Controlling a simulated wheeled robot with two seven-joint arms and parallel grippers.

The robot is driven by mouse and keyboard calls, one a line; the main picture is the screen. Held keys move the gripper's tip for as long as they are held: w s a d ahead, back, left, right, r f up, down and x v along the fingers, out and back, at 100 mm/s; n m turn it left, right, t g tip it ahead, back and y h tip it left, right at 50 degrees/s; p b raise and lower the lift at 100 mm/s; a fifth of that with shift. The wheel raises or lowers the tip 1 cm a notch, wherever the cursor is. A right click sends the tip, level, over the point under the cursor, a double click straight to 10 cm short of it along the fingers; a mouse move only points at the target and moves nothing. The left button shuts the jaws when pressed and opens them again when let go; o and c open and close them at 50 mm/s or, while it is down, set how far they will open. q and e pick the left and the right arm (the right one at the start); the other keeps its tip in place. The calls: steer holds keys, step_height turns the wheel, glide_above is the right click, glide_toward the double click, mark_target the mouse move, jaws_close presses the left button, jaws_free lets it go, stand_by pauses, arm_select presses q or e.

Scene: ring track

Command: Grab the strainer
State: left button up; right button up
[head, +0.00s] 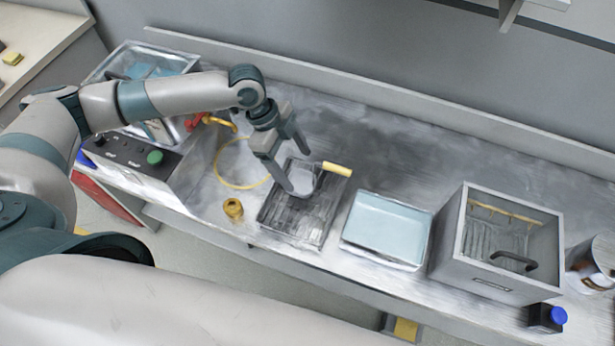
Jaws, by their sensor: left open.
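A strainer with a yellow handle (338,169) lies at the back edge of a dark grey tray; its pale bowl appears beside my gripper and is partly hidden. The tray (290,233) sits on the metal bench left of the middle. My left gripper (298,170) reaches in from the left, open, with its fingers pointing down over the back of the tray next to the strainer. I cannot tell whether the fingers touch the strainer. My right gripper is out of view.
The bench behind the trays is clear.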

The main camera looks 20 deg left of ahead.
mark_target(311, 189)
arm_select(q)
steer(key=shift+x, duration=1.1)
steer(key=shift+d+f, duration=0.15)
steer(key=shift+f, duration=0.2)
steer(key=shift+p, duration=0.35)
steer(key=shift+w+d+f+p, duration=0.1)
steer(key=shift+d+f+p, duration=0.1)
steer(key=shift+f+p, duration=0.3)
steer(key=p+x, duration=0.1)
steer(key=x, duration=0.2)
steer(key=shift+w, duration=0.2)
steer(key=shift+d+f+p, duration=0.15)
steer(key=shift+f+p, duration=0.15)
steer(key=shift+f, duration=0.2)
